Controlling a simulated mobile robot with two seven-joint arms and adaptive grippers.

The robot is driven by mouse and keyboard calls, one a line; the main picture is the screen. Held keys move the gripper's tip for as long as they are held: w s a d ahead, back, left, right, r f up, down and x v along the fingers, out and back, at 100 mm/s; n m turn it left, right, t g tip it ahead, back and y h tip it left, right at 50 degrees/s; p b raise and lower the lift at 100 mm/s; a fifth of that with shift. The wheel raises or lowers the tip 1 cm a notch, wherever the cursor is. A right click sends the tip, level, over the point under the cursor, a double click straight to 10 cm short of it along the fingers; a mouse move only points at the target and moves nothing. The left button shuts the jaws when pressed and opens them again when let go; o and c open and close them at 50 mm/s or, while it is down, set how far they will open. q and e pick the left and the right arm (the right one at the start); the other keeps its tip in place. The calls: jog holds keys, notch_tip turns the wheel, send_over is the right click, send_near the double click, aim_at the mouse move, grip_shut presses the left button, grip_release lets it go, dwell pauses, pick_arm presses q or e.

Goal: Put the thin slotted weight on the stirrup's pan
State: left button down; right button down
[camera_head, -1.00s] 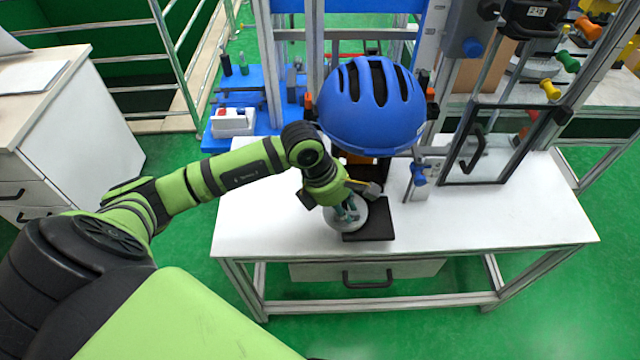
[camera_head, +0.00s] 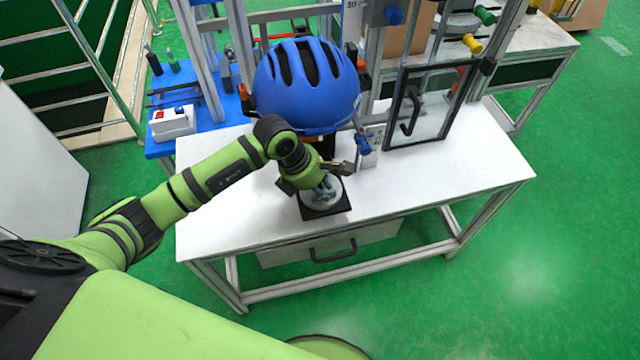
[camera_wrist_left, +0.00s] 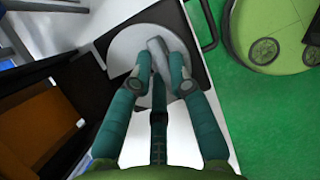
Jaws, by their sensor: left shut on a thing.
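My left gripper (camera_head: 325,187) is shut on a pale grey round disc (camera_head: 311,200), which looks like the slotted weight. In the left wrist view the teal fingers (camera_wrist_left: 158,85) close on a grey raised part in the middle of the disc (camera_wrist_left: 128,46). The disc is over a black square plate (camera_head: 328,213) near the front of the white table. Whether it touches the plate cannot be told. The stirrup and its pan cannot be clearly made out; the arm and the helmet cover part of that area. My right gripper is not in view.
A blue helmet (camera_head: 305,85) is just behind my left gripper, an obstacle above the table (camera_head: 430,190). A glass door in a black frame (camera_head: 425,105) stands behind right. A white box (camera_head: 172,123) stands back left.

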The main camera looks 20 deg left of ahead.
pick_arm(q)
jog(key=shift+w+r, duration=0.1)
jog(key=c, duration=1.5)
grip_release()
jog(key=shift+f, duration=0.2)
jog(key=o, duration=0.3)
jog(key=shift+o, duration=0.2)
jog(key=shift+r, duration=0.1)
jog(key=shift+r, duration=0.1)
jog(key=shift+a+r, duration=0.15)
jog(key=shift+r, duration=0.15)
jog(key=b+v, duration=0.1)
jog(key=v, duration=0.5)
jog(key=shift+s+r, duration=0.3)
jog(key=shift+r, duration=0.05)
